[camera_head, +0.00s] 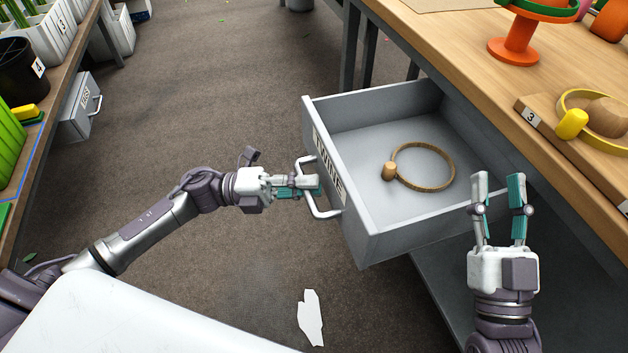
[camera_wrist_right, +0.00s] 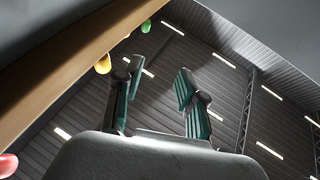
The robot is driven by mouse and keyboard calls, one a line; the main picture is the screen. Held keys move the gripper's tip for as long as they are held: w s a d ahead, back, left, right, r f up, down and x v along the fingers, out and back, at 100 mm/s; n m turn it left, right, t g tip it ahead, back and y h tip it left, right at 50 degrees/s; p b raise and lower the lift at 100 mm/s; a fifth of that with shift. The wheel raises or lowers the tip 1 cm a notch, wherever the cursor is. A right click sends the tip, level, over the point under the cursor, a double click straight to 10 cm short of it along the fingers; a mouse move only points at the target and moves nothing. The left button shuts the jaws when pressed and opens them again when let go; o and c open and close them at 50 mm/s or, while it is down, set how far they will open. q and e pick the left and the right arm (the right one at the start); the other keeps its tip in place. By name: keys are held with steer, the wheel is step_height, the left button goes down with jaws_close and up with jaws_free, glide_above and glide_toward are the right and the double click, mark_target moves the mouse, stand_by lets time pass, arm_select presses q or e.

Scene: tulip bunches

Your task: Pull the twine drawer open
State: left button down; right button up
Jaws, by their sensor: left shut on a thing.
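The grey twine drawer (camera_head: 375,240) stands pulled out from under the wooden workbench in the head view. A looped metal handle (camera_head: 334,213) is fixed to that front. My left gripper (camera_head: 312,185) reaches in from the left and is shut on the handle. Inside the drawer lies a tan twine ring (camera_head: 447,183) with a small wooden piece on it. My right gripper (camera_head: 500,183) is open and empty, right of the drawer; its spread fingers also show in the right wrist view (camera_wrist_right: 158,100).
The wooden workbench (camera_head: 440,38) holds an orange stand (camera_head: 516,42) and a yellow ring (camera_head: 570,98) on a board marked 3. At left, another bench has crates and a grey drawer (camera_head: 78,112) standing open. A white scrap (camera_head: 310,318) lies on the floor between.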

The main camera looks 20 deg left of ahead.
arm_select(q)
steer(key=c, duration=1.1)
jaws_free()
steer(key=shift+c, duration=0.2)
steer(key=v, duration=1.2)
